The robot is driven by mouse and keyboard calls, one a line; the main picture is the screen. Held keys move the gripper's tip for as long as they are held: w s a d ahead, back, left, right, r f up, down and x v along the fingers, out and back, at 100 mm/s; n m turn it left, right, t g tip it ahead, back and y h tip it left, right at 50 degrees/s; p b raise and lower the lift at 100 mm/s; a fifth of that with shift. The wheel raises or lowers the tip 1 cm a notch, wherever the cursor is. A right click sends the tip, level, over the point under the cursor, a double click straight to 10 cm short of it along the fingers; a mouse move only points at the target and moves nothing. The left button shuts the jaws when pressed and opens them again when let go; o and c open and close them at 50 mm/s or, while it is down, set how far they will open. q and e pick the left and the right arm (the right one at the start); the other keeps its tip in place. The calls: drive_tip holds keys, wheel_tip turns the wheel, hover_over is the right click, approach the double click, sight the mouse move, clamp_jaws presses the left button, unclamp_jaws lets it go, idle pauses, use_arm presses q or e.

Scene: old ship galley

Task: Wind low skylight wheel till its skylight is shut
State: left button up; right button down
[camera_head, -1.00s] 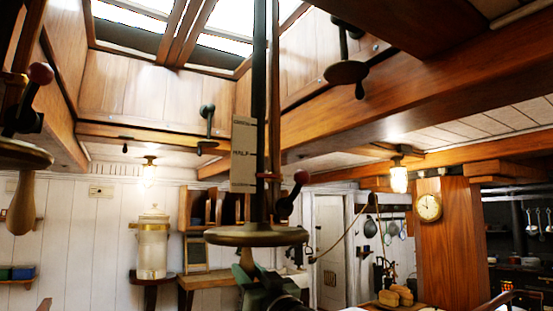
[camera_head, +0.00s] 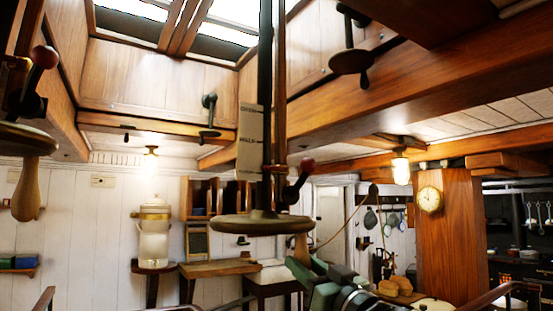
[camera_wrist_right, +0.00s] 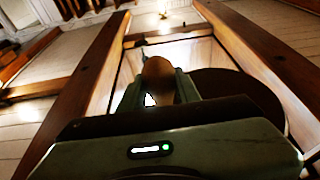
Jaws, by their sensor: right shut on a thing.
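The wheel (camera_head: 235,226) is a flat wooden disc on an upright dark post, in the middle of the head view. A pale wooden handle (camera_head: 301,246) hangs under its right edge. My right gripper (camera_head: 303,262) is shut on this handle from below. The right wrist view shows the handle (camera_wrist_right: 158,80) upright between the fingers. A marked plate (camera_head: 250,140) reading HALF stands on the post, with a small red pointer (camera_head: 275,168) near its lower end. The skylight panes (camera_head: 222,22) are bright at the top; I cannot tell how far they stand open. My left gripper is out of view.
Another wheel with a hanging handle (camera_head: 25,200) is at the left edge. A dark crank (camera_head: 350,62) is on the upper right beam. Behind are a wooden table (camera_head: 222,267), a dispenser (camera_head: 154,235) and bread (camera_head: 390,286). A lamp (camera_head: 401,170) hangs at right.

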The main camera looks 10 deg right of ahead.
drive_tip(key=shift+s+d, duration=0.25)
drive_tip(key=shift+s, duration=0.3)
drive_tip(key=shift+s+d, duration=0.2)
drive_tip(key=shift+s, duration=0.3)
drive_tip(key=s, duration=0.1)
drive_tip(key=s+a, duration=0.1)
drive_tip(key=s, duration=0.1)
drive_tip(key=s+a+b, duration=0.1)
drive_tip(key=s, duration=0.1)
drive_tip(key=shift+s+a+f, duration=0.1)
drive_tip(key=shift+a+f, duration=0.05)
drive_tip(key=shift+f, duration=0.1)
drive_tip(key=s+a, duration=0.1)
drive_tip(key=s+a+p, duration=0.1)
drive_tip(key=a, duration=0.1)
drive_tip(key=shift+s+a, duration=0.3)
drive_tip(key=c, duration=0.7)
unclamp_jaws()
drive_tip(key=shift+d+r, duration=0.1)
drive_tip(key=b+v, duration=0.2)
drive_tip(key=v, duration=0.9)
drive_tip(key=shift+s+r, duration=0.1)
